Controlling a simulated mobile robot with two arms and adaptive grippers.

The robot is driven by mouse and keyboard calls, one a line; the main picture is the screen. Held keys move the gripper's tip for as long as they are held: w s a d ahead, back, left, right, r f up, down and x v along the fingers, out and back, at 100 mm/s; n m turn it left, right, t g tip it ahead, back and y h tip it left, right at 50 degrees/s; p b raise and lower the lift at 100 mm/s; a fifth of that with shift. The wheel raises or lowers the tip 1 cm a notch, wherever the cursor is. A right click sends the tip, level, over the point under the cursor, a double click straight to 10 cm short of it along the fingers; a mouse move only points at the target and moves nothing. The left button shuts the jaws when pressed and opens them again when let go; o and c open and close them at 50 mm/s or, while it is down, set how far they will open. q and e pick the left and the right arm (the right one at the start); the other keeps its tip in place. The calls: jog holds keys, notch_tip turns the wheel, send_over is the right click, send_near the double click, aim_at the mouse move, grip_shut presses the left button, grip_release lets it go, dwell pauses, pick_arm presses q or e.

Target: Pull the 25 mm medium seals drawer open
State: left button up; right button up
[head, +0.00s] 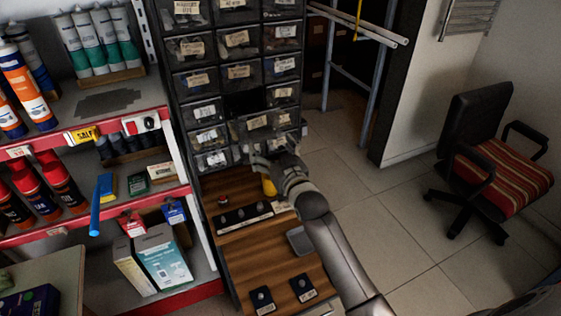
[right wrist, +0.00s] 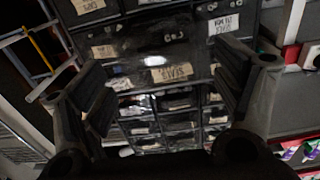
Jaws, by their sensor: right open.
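The cabinet (head: 180,110) of small dark labelled drawers stands in the middle of the head view. One drawer (head: 262,124) stands out from the cabinet face, with a dark gap above it. Its label is too small to read there. My right gripper (head: 272,153) is just below and in front of that drawer, open. In the right wrist view, a drawer front with a label (right wrist: 173,72) that seems to read "seals" lies between the spread fingers, apart from both. The size on it is not legible. My left gripper is not in view.
A wooden counter (head: 240,255) with small fittings is below the drawers. Shelves with bottles and boxes (head: 165,262) stand at the left. A striped office chair (head: 500,170) is at the right, with clear tiled floor (head: 400,200) before it.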

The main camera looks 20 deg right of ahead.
jog(key=s, duration=0.7)
jog(key=shift+w+d, duration=0.1)
jog(key=s+a+f+g, duration=0.2)
jog(key=s+f+g, duration=0.6)
jog(key=s+f, duration=0.65)
jog(key=s+f+n+g, duration=0.2)
jog(key=s+g, duration=0.4)
jog(key=s, duration=1.3)
notch_tip(320, 180, down, 26)
jog(key=s+g, duration=0.2)
jog(key=s+d+f+g, duration=0.1)
jog(key=s+d+f, duration=0.1)
jog(key=s+f, duration=1.4)
jog(key=shift+s+f+h, duration=0.2)
jog(key=shift+s+h, duration=0.05)
jog(key=shift+h, duration=0.05)
